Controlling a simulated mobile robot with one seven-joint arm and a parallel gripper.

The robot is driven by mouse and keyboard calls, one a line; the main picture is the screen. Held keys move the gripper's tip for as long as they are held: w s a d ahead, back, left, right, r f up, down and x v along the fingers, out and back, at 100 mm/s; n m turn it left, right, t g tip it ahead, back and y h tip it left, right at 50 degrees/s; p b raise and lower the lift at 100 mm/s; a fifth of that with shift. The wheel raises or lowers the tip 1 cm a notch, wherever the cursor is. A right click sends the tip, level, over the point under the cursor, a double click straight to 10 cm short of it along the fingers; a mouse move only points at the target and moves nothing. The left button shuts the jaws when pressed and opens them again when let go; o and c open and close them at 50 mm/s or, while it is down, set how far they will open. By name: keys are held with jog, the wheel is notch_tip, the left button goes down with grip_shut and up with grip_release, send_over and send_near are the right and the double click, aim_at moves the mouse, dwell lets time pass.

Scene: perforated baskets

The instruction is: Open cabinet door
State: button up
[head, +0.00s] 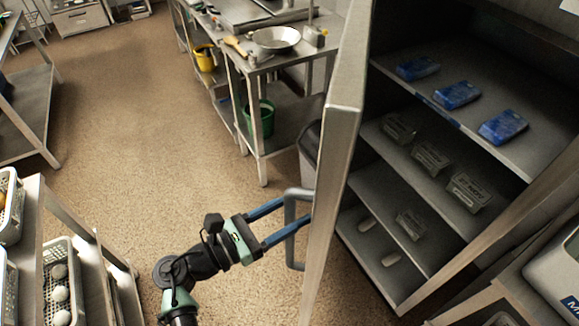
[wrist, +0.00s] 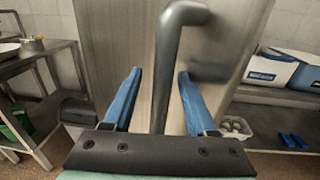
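The grey metal cabinet door (head: 341,125) stands swung open, seen nearly edge-on in the head view. Its bare face (wrist: 112,40) fills the middle of the wrist view. The door's grey bar handle (head: 290,256) is on the side facing my arm. My gripper (head: 296,209) is at this handle, with its two blue fingers apart. In the wrist view, the handle bar (wrist: 166,75) runs between the open fingers (wrist: 159,73), with a visible gap on each side. The cabinet's shelves (head: 375,125) are exposed to the right of the door.
A steel worktable (head: 262,67) with a pan (head: 276,38) stands behind the door. A rack with white baskets (head: 47,262) is at the lower left. The brown floor (head: 140,130) between is clear.

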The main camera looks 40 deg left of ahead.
jog(key=shift+s, duration=0.2)
jog(key=b+v, duration=0.2)
jog(key=v, duration=1)
jog(key=shift+s+a, duration=0.15)
jog(key=shift+s, duration=0.2)
